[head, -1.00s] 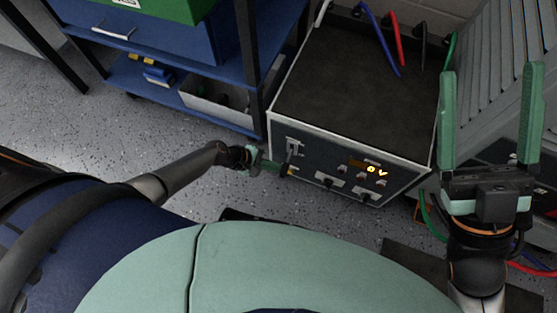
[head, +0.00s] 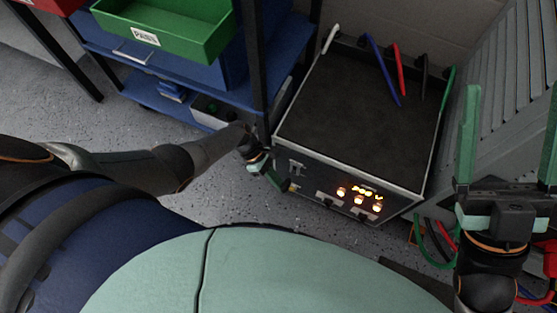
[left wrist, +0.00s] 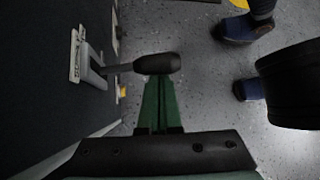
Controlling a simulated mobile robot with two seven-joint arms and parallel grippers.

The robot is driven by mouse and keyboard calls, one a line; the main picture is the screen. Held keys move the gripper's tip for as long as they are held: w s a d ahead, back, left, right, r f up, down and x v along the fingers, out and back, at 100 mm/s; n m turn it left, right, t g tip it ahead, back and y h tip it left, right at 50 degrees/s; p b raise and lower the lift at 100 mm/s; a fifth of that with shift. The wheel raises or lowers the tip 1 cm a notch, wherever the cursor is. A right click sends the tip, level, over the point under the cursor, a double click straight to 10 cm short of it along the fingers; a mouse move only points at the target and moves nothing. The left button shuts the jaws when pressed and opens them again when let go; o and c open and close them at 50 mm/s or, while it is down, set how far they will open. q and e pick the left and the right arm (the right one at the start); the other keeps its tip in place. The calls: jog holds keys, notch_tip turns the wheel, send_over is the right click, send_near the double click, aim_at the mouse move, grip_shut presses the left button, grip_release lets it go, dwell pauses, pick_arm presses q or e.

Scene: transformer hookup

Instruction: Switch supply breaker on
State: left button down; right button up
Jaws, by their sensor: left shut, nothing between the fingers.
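The supply cabinet (head: 350,125) stands with its dark front panel toward me. Its breaker plate (head: 296,168) is at the panel's left; amber lights (head: 360,200) glow on the panel. In the left wrist view, the breaker lever (left wrist: 118,69) sticks out from its plate and ends in a black grip (left wrist: 158,64). My left gripper (head: 278,181) is at the panel's left end. Its green fingers (left wrist: 160,82) are together and empty, their tips right at the black grip; contact is unclear. My right gripper (head: 508,135) is open and empty, right of the cabinet.
A blue shelf rack (head: 262,62) with a green bin (head: 160,40) stands close left of the cabinet. Blue, red, black and green cables (head: 397,70) rise at its back. A grey ribbed unit (head: 490,80) is at the right. The speckled floor (head: 110,110) is open at left.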

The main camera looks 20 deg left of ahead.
pick_arm(q)
jog(key=shift+a+r+g, duration=0.1)
jog(key=shift+r+g, duration=0.2)
jog(key=shift+r, duration=0.1)
jog(key=shift+w+r+p, duration=0.2)
jog(key=shift+r+p, duration=0.1)
jog(key=shift+r, duration=0.1)
pick_arm(e)
jog(key=shift+r, duration=0.3)
pick_arm(q)
jog(key=shift+w+r, duration=0.1)
jog(key=shift+r, duration=0.1)
pick_arm(e)
jog(key=shift+r, duration=0.1)
pick_arm(q)
jog(key=w+a+r+p, duration=0.1)
jog(key=w+a+r, duration=0.1)
jog(key=a, duration=0.5)
jog(key=shift+w+r+p, duration=0.2)
jog(key=shift+r+p, duration=0.1)
jog(key=shift+r, duration=0.3)
pick_arm(e)
jog(key=shift+w+a+r+n, duration=0.3)
jog(key=shift+w+a+r, duration=0.2)
jog(key=shift+r, duration=0.2)
